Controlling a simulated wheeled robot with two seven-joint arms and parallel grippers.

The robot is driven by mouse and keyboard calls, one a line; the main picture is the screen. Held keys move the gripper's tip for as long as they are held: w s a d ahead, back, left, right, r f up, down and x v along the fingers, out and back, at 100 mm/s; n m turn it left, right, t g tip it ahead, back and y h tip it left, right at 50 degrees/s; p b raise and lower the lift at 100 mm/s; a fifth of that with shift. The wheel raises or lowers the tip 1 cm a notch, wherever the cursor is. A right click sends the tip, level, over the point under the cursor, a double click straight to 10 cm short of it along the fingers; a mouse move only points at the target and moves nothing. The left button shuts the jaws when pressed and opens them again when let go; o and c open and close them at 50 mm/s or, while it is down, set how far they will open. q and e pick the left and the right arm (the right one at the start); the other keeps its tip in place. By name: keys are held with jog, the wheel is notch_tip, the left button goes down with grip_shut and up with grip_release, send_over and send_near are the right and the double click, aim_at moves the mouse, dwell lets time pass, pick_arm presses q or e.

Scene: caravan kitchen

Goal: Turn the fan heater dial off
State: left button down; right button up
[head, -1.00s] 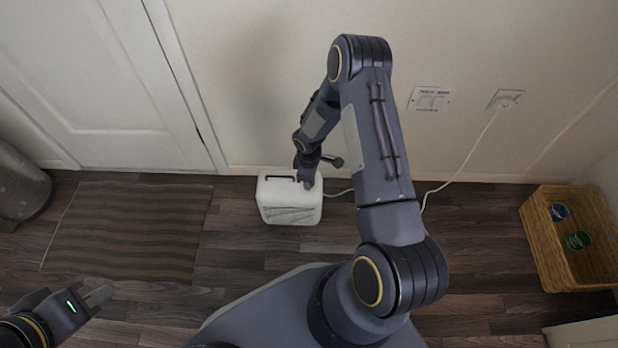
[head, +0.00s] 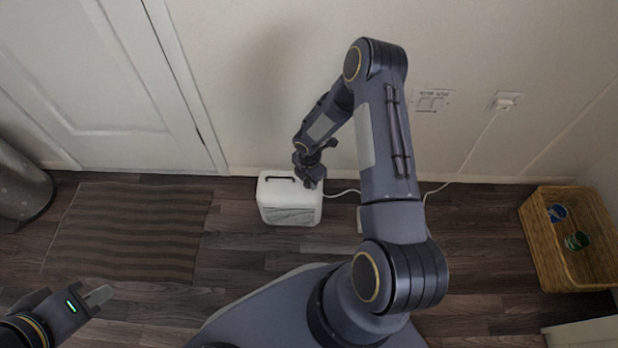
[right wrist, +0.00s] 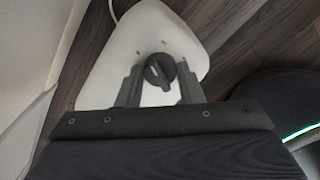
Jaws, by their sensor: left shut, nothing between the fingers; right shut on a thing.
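The white fan heater (head: 290,197) stands on the floor by the wall, with a dark handle on top and a grille on its front. In the right wrist view the heater's white top (right wrist: 130,45) carries a round black dial (right wrist: 159,71) with a lighter pointer mark. My right gripper (right wrist: 158,80) is shut on the dial, one finger on each side of it; in the head view the gripper (head: 311,183) is at the heater's top right and hides the dial. My left gripper (head: 103,297) is shut and empty over the floor at the lower left.
A striped mat (head: 125,230) lies left of the heater. A white cable runs from the heater to a wall socket (head: 507,100). A wicker basket (head: 545,245) with two cans stands at the right. A grey bin (head: 20,185) stands at the far left.

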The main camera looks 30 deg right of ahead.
jog(key=n, duration=0.4)
jog(key=shift+n+p, duration=0.3)
jog(key=shift+p, duration=0.05)
dwell(0.3)
jog(key=o, duration=1)
notch_tip(320, 180, up, 7)
jog(key=p, duration=0.3)
jog(key=shift+r, duration=0.45)
